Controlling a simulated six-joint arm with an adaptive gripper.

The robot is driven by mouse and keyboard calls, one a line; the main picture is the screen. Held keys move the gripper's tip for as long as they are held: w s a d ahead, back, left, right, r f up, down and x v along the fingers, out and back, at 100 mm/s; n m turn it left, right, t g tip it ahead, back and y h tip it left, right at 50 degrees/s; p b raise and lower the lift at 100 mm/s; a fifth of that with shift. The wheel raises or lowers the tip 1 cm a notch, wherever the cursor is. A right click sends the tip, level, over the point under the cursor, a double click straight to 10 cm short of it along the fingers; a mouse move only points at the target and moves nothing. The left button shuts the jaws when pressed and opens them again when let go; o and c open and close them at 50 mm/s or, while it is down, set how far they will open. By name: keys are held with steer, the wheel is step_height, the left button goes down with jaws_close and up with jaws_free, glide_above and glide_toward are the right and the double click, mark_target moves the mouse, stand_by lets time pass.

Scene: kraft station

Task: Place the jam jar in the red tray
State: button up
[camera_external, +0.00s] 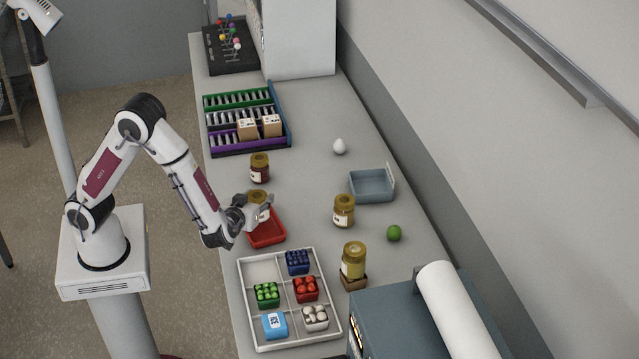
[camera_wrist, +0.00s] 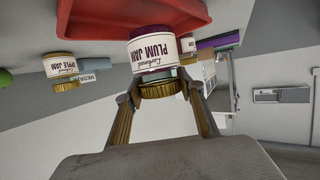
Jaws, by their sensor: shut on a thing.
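A plum jam jar (camera_wrist: 160,50) with a white label and gold lid is between my gripper's fingers (camera_wrist: 163,97) in the wrist view. My gripper (camera_external: 256,209) is shut on it at the lid. In the external view the held jar (camera_external: 256,198) is partly hidden by the fingers and overlaps the far side of the red tray (camera_external: 268,239). The red tray also fills the top of the wrist view (camera_wrist: 105,12). I cannot tell whether the jar touches the tray floor. No other item shows in the tray.
A dark red jam jar (camera_external: 260,169) stands behind the tray. Two gold-lidded jars (camera_external: 344,212) (camera_external: 353,261) stand to the right, one on a brown block. A divided white tray (camera_external: 249,325) sits in front. A blue-grey bin (camera_external: 371,188) and green ball (camera_external: 394,233) lie further right.

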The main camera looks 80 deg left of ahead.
steer(key=shift+f, duration=1.2)
steer(key=shift+f, duration=0.15)
steer(key=o, duration=1.4)
steer(key=shift+d+r, duration=0.15)
steer(key=shift+r, duration=0.05)
steer(key=v, duration=1.1)
steer(key=shift+s+d, duration=0.25)
steer(key=shift+r, duration=0.15)
